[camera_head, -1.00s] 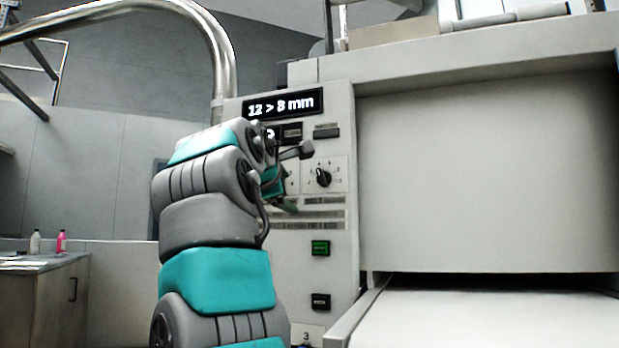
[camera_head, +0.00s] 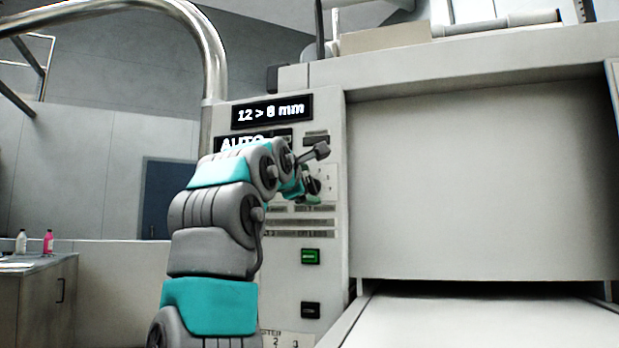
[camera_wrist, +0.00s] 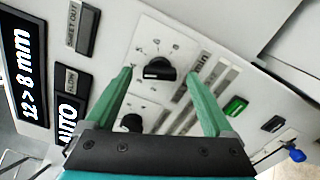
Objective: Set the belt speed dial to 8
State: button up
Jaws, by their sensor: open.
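Two black dials on white scale plates sit on the control panel. The dial that looks like the belt speed dial (camera_wrist: 159,69) has a label strip ending in "min" beside it; its scale numbers are too small to read. In the head view this dial (camera_head: 315,186) is partly covered by my gripper (camera_head: 307,186). In the wrist view my gripper (camera_wrist: 158,74) is open, its green fingers on either side of the dial in the picture; I cannot tell how near they are. The second dial (camera_wrist: 131,122) shows partly between the fingers, behind the gripper's edge.
The display (camera_head: 272,111) reads "12 > 8 mm", with an "AUTO" display (camera_head: 243,143) below. A lit green button (camera_head: 310,257) and a dark button (camera_head: 310,310) are lower on the panel. A bent metal rail (camera_head: 212,70) stands left of the panel.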

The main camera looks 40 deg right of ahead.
jog(key=shift+w+d, duration=0.35)
jog(key=shift+d, duration=0.25)
jog(key=shift+c, duration=0.4)
jog(key=c, duration=1.3)
jog(key=shift+r, duration=0.1)
